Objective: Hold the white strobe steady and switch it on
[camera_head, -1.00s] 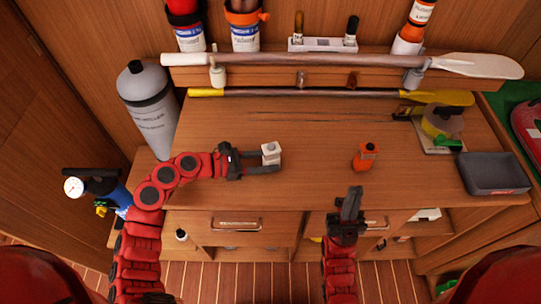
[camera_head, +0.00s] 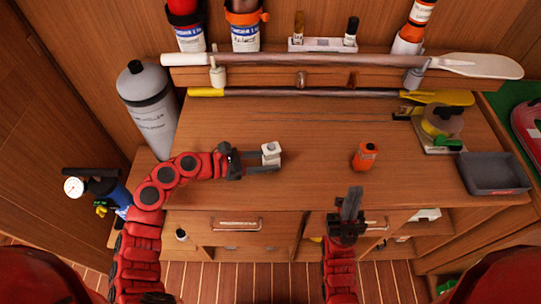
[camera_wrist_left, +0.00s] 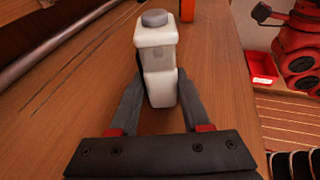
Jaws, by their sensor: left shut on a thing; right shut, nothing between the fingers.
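The white strobe (camera_head: 271,152) stands upright on the wooden desktop, left of the middle. It is a white block with a grey round button on top, which shows clearly in the left wrist view (camera_wrist_left: 157,50). My left gripper (camera_head: 268,161) reaches in from the left and is shut on the strobe, one finger on each side. In the left wrist view the fingers (camera_wrist_left: 160,100) hug its lower body. My right gripper (camera_head: 352,192) is shut and empty, in front of the desk's front edge, to the right of the strobe and apart from it.
An orange strobe-like device (camera_head: 365,156) stands on the desk right of the white one. Paddles (camera_head: 330,60) lie along the back. A grey cylinder (camera_head: 148,108) stands at the left. The desk's middle is clear.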

